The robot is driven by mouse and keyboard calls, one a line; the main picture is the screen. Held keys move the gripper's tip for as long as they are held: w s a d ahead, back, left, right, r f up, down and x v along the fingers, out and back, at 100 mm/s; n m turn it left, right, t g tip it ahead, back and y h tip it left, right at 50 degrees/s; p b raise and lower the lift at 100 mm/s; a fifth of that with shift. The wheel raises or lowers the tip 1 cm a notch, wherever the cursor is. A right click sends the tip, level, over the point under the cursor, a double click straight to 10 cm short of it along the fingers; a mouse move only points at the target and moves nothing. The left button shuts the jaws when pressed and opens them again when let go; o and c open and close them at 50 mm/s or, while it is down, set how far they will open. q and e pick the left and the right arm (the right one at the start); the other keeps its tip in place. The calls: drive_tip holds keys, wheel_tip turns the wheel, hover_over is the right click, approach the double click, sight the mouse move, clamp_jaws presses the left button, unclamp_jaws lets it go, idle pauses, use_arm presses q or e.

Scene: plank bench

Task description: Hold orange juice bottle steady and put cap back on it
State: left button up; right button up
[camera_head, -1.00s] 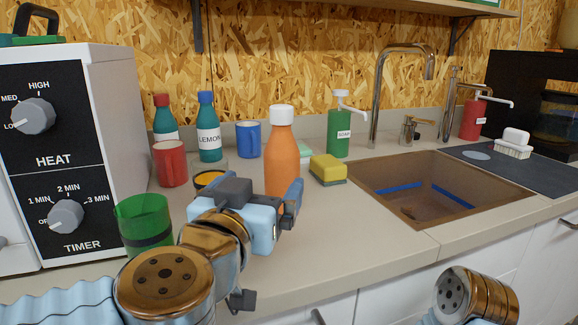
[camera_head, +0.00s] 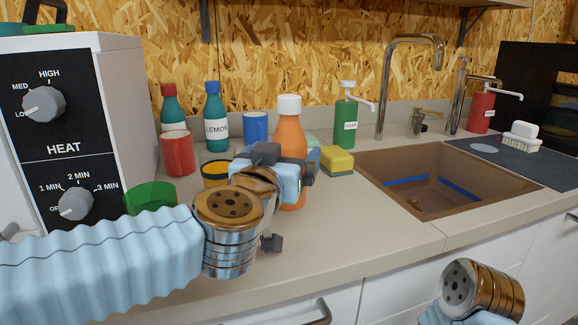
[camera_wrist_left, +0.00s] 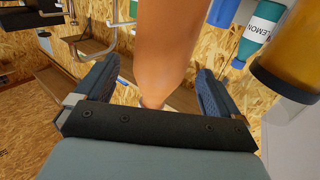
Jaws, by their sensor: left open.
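The orange juice bottle (camera_head: 291,132) stands upright on the counter, with a white cap (camera_head: 289,104) at its top; I cannot tell whether the cap is screwed down. My left gripper (camera_head: 293,165) is open at the bottle, in front of its lower body. In the left wrist view the orange bottle (camera_wrist_left: 165,40) lies between the two spread blue-grey fingers of the left gripper (camera_wrist_left: 155,85), with gaps at both sides. The bottle's narrow end is partly hidden behind the gripper's dark bar there. My right gripper is out of view; only a right arm link shows at the lower right.
A yellow-banded jar (camera_head: 215,172), green cup (camera_head: 150,196), red cup (camera_head: 177,154), blue cup (camera_head: 256,126) and lemon bottle (camera_head: 215,122) crowd the left. A sponge (camera_head: 337,160) and soap bottle (camera_head: 346,120) stand right of the juice. The sink (camera_head: 450,178) is further right. The front counter is clear.

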use_arm(q)
drive_tip(key=shift+x, duration=2.75)
drive_tip(key=shift+c, duration=0.2)
drive_tip(key=c, duration=1.2)
drive_tip(key=shift+r, duration=0.2)
